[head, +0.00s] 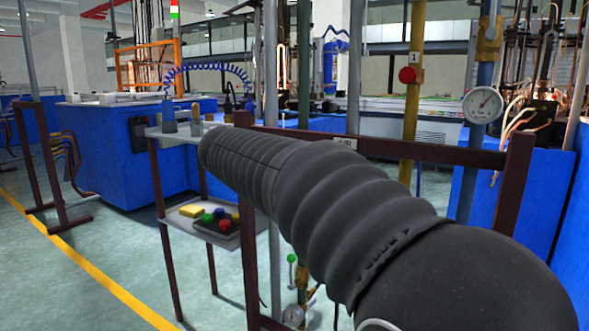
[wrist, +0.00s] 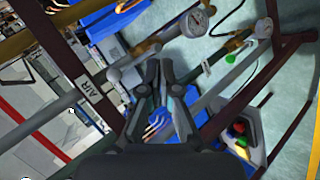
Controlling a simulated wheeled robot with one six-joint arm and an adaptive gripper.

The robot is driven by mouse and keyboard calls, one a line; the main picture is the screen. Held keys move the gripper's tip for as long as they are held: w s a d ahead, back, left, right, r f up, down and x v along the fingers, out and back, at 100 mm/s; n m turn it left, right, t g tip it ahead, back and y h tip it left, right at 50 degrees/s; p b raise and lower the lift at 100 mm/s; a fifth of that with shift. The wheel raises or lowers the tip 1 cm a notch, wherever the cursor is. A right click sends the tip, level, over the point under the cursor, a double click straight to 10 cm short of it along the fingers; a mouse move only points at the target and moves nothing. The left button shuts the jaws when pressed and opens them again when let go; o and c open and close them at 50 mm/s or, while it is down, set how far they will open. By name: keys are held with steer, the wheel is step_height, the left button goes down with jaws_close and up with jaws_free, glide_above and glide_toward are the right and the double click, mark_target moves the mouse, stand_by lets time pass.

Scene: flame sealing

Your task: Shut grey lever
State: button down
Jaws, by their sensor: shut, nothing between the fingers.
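My gripper (wrist: 160,66) shows in the wrist view with its dark fingers close together and nothing between them. A grey ball-ended lever (wrist: 113,75) lies just left of the fingertips, slanting up to a brass-coloured fitting. I cannot tell from this view whether it touches a finger. Another grey ball-ended handle (wrist: 230,58) is farther right, beside a green-ended lever (wrist: 207,68). Which one is the task's grey lever is not certain. In the head view my arm covers the gripper and the grey lever.
A dark red frame (head: 440,152) with an AIR label (wrist: 97,88) stands close to the arm. Pipes and gauges (head: 482,105) surround it. Open floor (head: 60,270) lies left.

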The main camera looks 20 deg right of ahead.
steer(key=w+a+r+m+h, duration=0.2)
steer(key=w+r+h, duration=0.3)
steer(key=w, duration=0.6)
steer(key=shift+w+a+r+h+b, duration=0.2)
steer(key=shift+a+r+h+b, duration=0.25)
steer(key=shift+a+r, duration=0.15)
steer(key=d+f, duration=0.3)
steer(key=d, duration=0.9)
steer(key=shift+d+b, duration=0.35)
steer(key=shift+d, duration=0.05)
steer(key=shift+w+a, duration=0.1)
